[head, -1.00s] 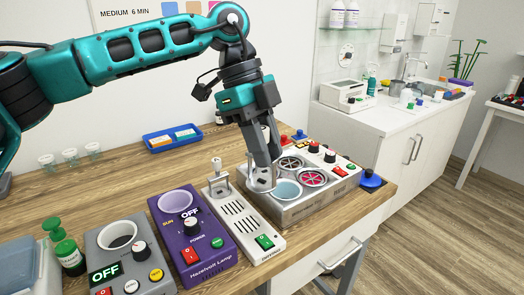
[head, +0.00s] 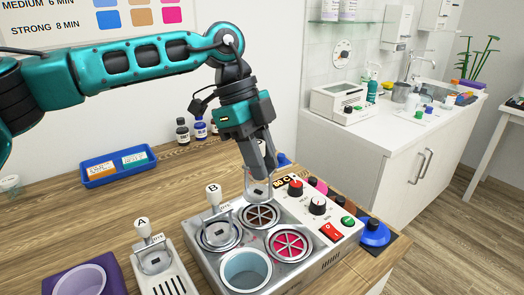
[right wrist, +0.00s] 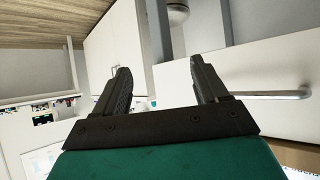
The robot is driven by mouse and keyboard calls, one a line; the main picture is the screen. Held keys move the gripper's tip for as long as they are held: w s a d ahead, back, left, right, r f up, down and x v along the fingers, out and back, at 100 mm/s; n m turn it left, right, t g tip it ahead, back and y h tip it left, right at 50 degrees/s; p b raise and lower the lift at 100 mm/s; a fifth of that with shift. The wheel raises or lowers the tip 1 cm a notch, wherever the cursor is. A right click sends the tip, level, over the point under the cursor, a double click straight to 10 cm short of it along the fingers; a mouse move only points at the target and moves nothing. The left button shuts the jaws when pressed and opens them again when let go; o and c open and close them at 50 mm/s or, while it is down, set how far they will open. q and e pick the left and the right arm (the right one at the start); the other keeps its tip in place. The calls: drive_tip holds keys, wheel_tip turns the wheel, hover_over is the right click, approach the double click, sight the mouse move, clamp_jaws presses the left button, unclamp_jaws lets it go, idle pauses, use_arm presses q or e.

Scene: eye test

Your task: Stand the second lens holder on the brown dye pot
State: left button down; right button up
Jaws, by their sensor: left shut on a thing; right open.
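My left gripper (head: 262,172) is shut on a lens holder (head: 259,188), a grey frame with a dark slot. Its label is hidden by the fingers. The holder hangs at the back edge of the brown dye pot (head: 261,216); I cannot tell whether it touches. Lens holder B (head: 213,193), with a white knob, stands upright on the pot to the left of the brown one. Lens holder A (head: 142,228) stands on the white vented unit (head: 180,286) at left. My right gripper shows only in the right wrist view (right wrist: 162,88), open and empty.
The pots sit in a grey dye bath (head: 335,257) with a blue pot (head: 247,270), a pink pot (head: 290,245) and knobs on its right. A blue tray (head: 118,167) and small bottles (head: 183,132) stand behind.

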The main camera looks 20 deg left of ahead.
sight(263, 184)
use_arm(q)
drive_tip(key=shift+w+f, duration=0.35)
drive_tip(key=shift+w, duration=0.1)
drive_tip(key=shift+s+f+b, duration=0.15)
drive_tip(key=shift+f+b, duration=0.45)
wheel_tip(263, 184, down, 2)
drive_tip(key=shift+f+b, duration=0.1)
drive_tip(key=shift+b, duration=0.75)
drive_tip(key=shift+f, duration=0.65)
use_arm(e)
drive_tip(key=shift+w+a+f, duration=0.3)
drive_tip(key=shift+f, duration=0.3)
drive_tip(key=shift+w+a+f, duration=0.25)
drive_tip(key=shift+w+f, duration=0.05)
drive_tip(key=shift+f, duration=0.3)
use_arm(q)
drive_tip(key=shift+f+b, duration=0.25)
drive_tip(key=shift+b, duration=0.15)
use_arm(e)
drive_tip(key=shift+d+f+y, duration=0.15)
drive_tip(key=shift+y, duration=0.15)
use_arm(q)
drive_tip(key=c, duration=0.5)
unclamp_jaws()
